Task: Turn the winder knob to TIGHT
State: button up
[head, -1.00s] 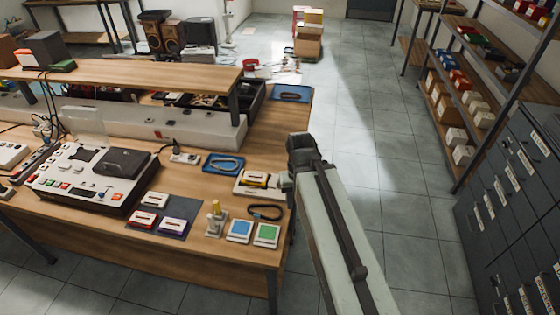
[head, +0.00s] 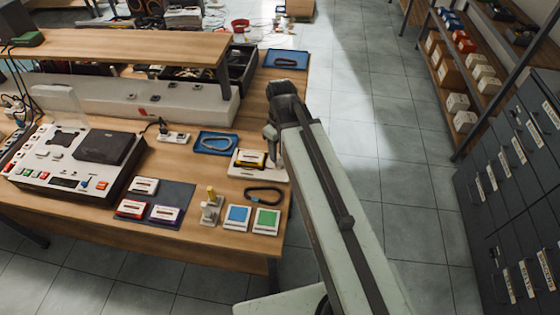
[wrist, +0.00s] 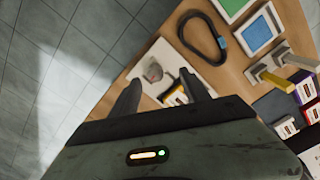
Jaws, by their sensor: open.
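The winder (head: 243,170) is a white plate near the desk's right edge, with a yellow and dark cassette (head: 250,158) on it. In the wrist view the winder plate (wrist: 150,58) carries a grey knob (wrist: 153,72) beside the cassette (wrist: 174,96). The knob is hidden behind my arm in the head view. My gripper (wrist: 160,77) is open, and its two fingers appear on either side of the knob in the picture. I cannot tell whether they touch it. The knob's markings are too small to read. My gripper (head: 271,146) is partly hidden in the head view.
A black belt loop (head: 264,195) and blue and green tiles (head: 238,215) lie in front. A small stand with a yellow post (head: 211,207) is left of them. A blue tray (head: 215,143) and tape deck (head: 75,160) are farther left. The floor right of the desk is clear.

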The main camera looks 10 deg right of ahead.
aim_at(279, 162)
jog(key=shift+w+f+n, duration=0.25)
jog(key=shift+w+n, duration=0.25)
jog(key=shift+n, duration=0.1)
jog(key=shift+w+f+n, duration=0.2)
jog(key=shift+w+n, duration=0.25)
jog(key=shift+n, duration=0.15)
jog(key=shift+w+n, duration=0.35)
jog(key=shift+n, duration=0.65)
notch_tip(279, 162, down, 8)
jog(key=b, duration=0.8)
jog(key=shift+s, duration=0.15)
jog(key=shift+r, duration=0.1)
jog(key=c, duration=1.2)
jog(key=shift+d, duration=0.4)
grip_shut()
jog(key=shift+a, duration=0.3)
